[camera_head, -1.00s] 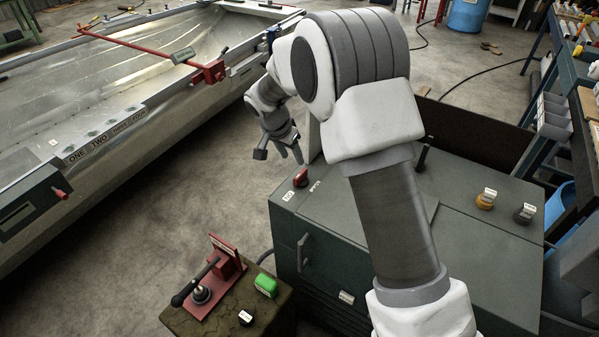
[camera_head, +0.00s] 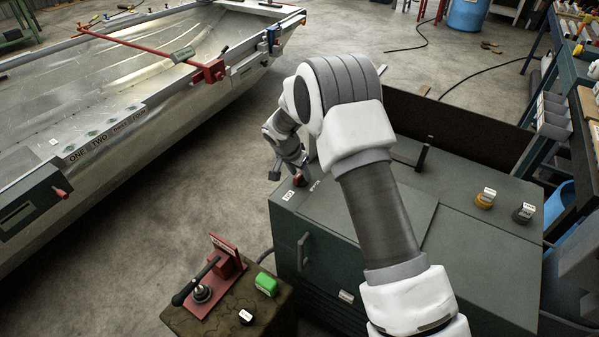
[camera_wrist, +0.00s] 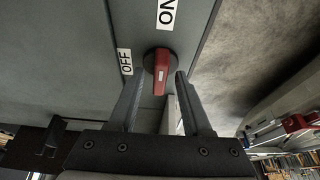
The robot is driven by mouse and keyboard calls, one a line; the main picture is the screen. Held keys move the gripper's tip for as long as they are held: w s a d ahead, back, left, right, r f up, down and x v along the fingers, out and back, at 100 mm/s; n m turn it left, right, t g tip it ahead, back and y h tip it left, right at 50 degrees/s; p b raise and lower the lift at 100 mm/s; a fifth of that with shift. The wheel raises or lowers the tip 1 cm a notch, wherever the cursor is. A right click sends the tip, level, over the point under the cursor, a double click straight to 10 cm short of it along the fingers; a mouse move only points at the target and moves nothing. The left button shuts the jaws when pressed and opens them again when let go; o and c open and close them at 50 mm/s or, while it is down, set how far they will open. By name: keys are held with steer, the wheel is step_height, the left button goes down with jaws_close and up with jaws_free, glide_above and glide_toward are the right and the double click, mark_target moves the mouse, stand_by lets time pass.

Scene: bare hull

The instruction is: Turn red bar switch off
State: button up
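The red bar switch (camera_wrist: 161,72) sits on the dark green cabinet top, between an ON label (camera_wrist: 167,13) above it and an OFF label (camera_wrist: 125,62) to its left in the wrist view. Its bar runs roughly up and down there, in line with the ON label. My gripper (camera_wrist: 154,77) is open, with one finger on each side of the switch's lower end. Contact with the bar cannot be told. In the head view the red switch (camera_head: 298,180) shows at the cabinet's left corner, with my gripper (camera_head: 288,176) right at it, partly hiding it.
The green cabinet (camera_head: 360,262) also bears an orange knob (camera_head: 486,198) and a dark knob (camera_head: 524,212) at right. A small stand in front holds a red lever device (camera_head: 215,280) and a green button (camera_head: 265,285). A metal boat hull (camera_head: 130,110) lies at left, with bare floor between.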

jaws_close()
steer(key=shift+n+b, duration=0.45)
steer(key=shift+n, duration=0.05)
steer(key=shift+d+f+n+t+y+b, duration=0.1)
steer(key=shift+n+t+y+b, duration=0.35)
steer(key=shift+n+b, duration=0.45)
steer(key=n+y, duration=0.1)
steer(key=n, duration=0.1)
steer(key=n+y, duration=0.1)
steer(key=n, duration=0.1)
steer(key=shift+d+r+n, duration=0.15)
steer(key=shift+r+n, duration=0.05)
steer(key=shift+n, duration=0.1)
steer(key=n+y+p, duration=0.1)
steer(key=n, duration=0.1)
steer(key=n+p, duration=0.1)
steer(key=n, duration=0.2)
steer(key=shift+d+g+y+p, duration=0.1)
steer(key=shift+g+y+p, duration=0.25)
steer(key=shift+p, duration=0.05)
steer(key=n, duration=0.2)
steer(key=n+g+y+p, duration=0.1)
steer(key=n, duration=0.2)
steer(key=shift+w+y, duration=0.1)
steer(key=shift+y, duration=0.2)
steer(key=shift+f+n, duration=0.1)
steer(key=shift+n, duration=0.3)
steer(key=shift+o, duration=0.4)
jaws_free()
